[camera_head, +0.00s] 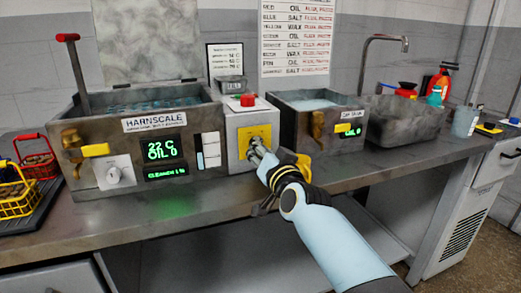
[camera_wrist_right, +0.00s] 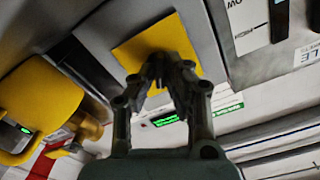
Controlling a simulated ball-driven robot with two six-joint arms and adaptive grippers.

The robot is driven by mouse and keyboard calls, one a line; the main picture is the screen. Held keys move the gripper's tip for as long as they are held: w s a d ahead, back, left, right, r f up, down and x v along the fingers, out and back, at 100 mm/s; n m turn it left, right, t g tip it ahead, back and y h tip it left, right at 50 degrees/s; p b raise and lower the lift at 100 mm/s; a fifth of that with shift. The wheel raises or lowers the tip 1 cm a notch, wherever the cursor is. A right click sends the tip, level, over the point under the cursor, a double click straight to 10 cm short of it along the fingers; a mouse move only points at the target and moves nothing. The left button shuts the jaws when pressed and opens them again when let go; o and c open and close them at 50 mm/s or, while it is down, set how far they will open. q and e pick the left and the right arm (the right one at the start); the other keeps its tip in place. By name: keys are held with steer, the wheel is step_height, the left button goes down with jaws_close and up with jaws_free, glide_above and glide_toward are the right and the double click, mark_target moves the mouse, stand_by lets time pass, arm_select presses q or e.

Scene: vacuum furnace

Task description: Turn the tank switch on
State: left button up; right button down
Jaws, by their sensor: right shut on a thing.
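A grey control box (camera_head: 234,113) stands between the two tanks, with a yellow switch plate (camera_head: 265,131) on its front. The yellow plate also fills the upper middle of the wrist view (camera_wrist_right: 132,50). My right gripper (camera_head: 254,146) is at the plate, its fingertips against or just in front of it. In the wrist view my right gripper (camera_wrist_right: 163,68) has its fingertips drawn together on something small at the plate. That must be the tank switch, but the fingers hide it, so its position cannot be read. My left gripper is not in view.
A red button (camera_head: 248,100) tops the box. A smaller tank (camera_head: 290,130) is close on the right. Wire baskets (camera_head: 15,203) stand far left.

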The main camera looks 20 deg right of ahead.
steer(key=shift+m, duration=0.4)
steer(key=c, duration=1.4)
jaws_free()
steer(key=s, duration=1.2)
steer(key=shift+d, duration=0.2)
